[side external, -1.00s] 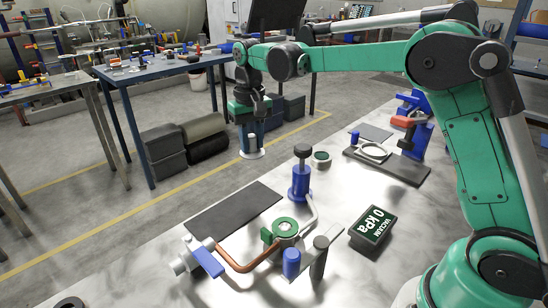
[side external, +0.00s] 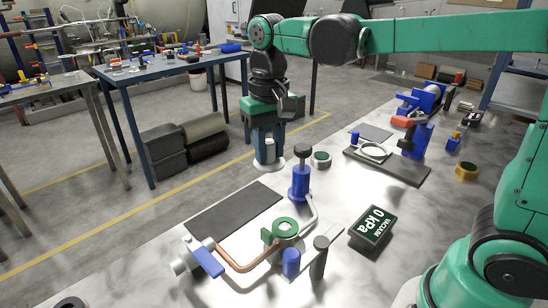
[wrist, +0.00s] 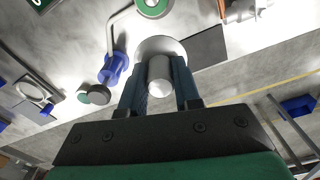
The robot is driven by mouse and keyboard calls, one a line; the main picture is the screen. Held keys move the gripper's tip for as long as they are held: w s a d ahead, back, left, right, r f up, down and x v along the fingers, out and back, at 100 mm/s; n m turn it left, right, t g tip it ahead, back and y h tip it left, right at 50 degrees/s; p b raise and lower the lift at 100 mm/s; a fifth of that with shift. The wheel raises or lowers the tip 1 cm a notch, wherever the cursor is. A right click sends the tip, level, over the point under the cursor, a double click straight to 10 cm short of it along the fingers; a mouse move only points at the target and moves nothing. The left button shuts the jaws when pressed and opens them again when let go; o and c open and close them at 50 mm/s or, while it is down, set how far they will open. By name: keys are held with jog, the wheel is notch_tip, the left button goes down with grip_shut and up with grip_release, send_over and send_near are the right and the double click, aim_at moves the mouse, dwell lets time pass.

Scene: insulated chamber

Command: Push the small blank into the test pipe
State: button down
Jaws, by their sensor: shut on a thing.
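My gripper (side external: 269,150) is shut on a white flanged blank (wrist: 159,74), a round stub on a wider disc, with a finger on each side of the stub. The pipe assembly on the bench has a green ring-shaped port (side external: 285,228), a bent copper pipe (side external: 238,266) and a blue valve with a black knob (side external: 300,183). The green port also shows at the top of the wrist view (wrist: 152,5). I cannot tell which opening is the test pipe.
A dark mat (side external: 233,210) lies left of the valve. A small round piece with a green top (side external: 321,158) stands behind the valve. A black gauge box reading 0 kPa (side external: 371,227) is to the right. A dark plate with a white ring (side external: 373,152) lies farther back.

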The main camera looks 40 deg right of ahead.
send_over(286, 227)
notch_tip(286, 227, down, 3)
jog(key=shift+r, duration=0.2)
jog(key=shift+f, duration=2.9)
jog(key=shift+f, duration=0.95)
dwell(0.6)
jog(key=c, duration=0.5)
grip_release()
jog(key=shift+c, duration=0.2)
